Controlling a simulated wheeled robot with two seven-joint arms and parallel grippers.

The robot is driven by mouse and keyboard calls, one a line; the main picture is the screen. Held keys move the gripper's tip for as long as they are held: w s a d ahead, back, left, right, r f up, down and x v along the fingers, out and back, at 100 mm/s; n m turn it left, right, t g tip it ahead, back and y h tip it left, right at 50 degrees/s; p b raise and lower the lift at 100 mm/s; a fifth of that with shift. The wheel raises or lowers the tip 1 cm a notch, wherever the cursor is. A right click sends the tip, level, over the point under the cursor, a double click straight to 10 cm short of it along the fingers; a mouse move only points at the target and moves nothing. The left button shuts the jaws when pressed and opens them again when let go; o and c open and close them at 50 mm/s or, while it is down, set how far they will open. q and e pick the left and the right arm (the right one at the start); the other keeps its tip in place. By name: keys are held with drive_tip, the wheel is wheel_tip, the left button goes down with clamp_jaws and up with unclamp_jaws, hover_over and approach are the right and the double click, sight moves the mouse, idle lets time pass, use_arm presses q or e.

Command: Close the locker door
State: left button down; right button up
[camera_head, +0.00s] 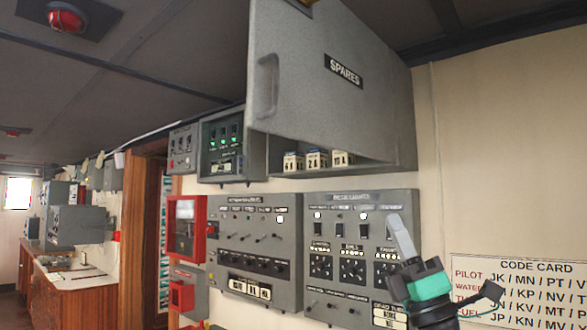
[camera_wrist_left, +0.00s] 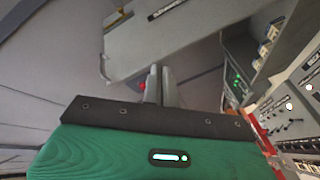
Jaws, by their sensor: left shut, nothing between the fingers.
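The grey locker door (camera_head: 310,85), labelled "SPARES", stands open in the head view, swung out from the wall locker (camera_head: 402,140). Its bar handle (camera_head: 268,86) is near the door's left edge. In the left wrist view the door (camera_wrist_left: 200,38) spans the top, with the handle (camera_wrist_left: 106,66) at its left end. My left gripper (camera_head: 398,228) is shut and empty, below the locker in front of the lower right panel. In its wrist view the fingers (camera_wrist_left: 161,84) point up towards the door; contact is not visible. My right gripper is out of view.
Small numbered boxes (camera_head: 316,160) sit inside the locker. Below are grey switch panels (camera_head: 258,245) and a red box (camera_head: 186,228). A code card (camera_head: 515,285) is on the wall at right. The ceiling is close above the door.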

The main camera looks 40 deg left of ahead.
use_arm(q)
drive_tip(key=s+a+r+n+g+h, duration=0.2)
drive_tip(key=s+r+n+g+h, duration=0.45)
drive_tip(key=r+n+g, duration=0.45)
drive_tip(key=t+h, duration=0.4)
drive_tip(key=h, duration=0.1)
approach(278, 132)
drive_tip(key=shift+n, duration=0.3)
drive_tip(key=a+p, duration=0.2)
drive_tip(key=a, duration=0.1)
drive_tip(key=a+p, duration=0.2)
drive_tip(key=shift+w+a+r, duration=0.1)
drive_tip(key=shift+w+a, duration=0.15)
drive_tip(key=shift+w, duration=0.1)
drive_tip(key=shift+a, duration=0.65)
